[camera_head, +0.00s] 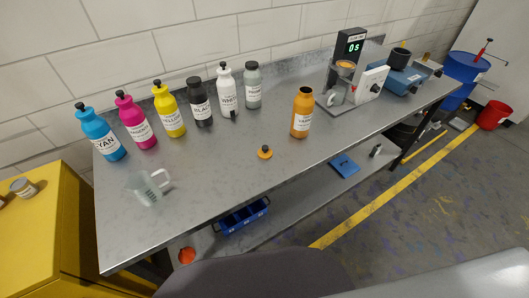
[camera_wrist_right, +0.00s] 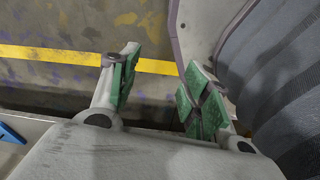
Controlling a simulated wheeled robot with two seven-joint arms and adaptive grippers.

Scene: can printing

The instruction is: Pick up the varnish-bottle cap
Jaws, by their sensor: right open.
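The varnish-bottle cap (camera_head: 264,152) is orange with a dark knob and lies on the metal table (camera_head: 225,185), near the middle of its front part. The orange varnish bottle (camera_head: 303,112) stands upright and uncapped behind and to the right of the cap. My right gripper (camera_wrist_right: 158,88) shows in the right wrist view with its green-padded fingers apart and nothing between them. It hangs over the floor, away from the cap, and is not in the head view. My left gripper is in neither view.
Several ink bottles (camera_head: 171,110) stand in a row along the back. A clear measuring jug (camera_head: 150,187) is at the table's left. A machine with a display (camera_head: 350,47) stands at the right. A blue tray (camera_head: 242,216) sits on the lower shelf. The table around the cap is clear.

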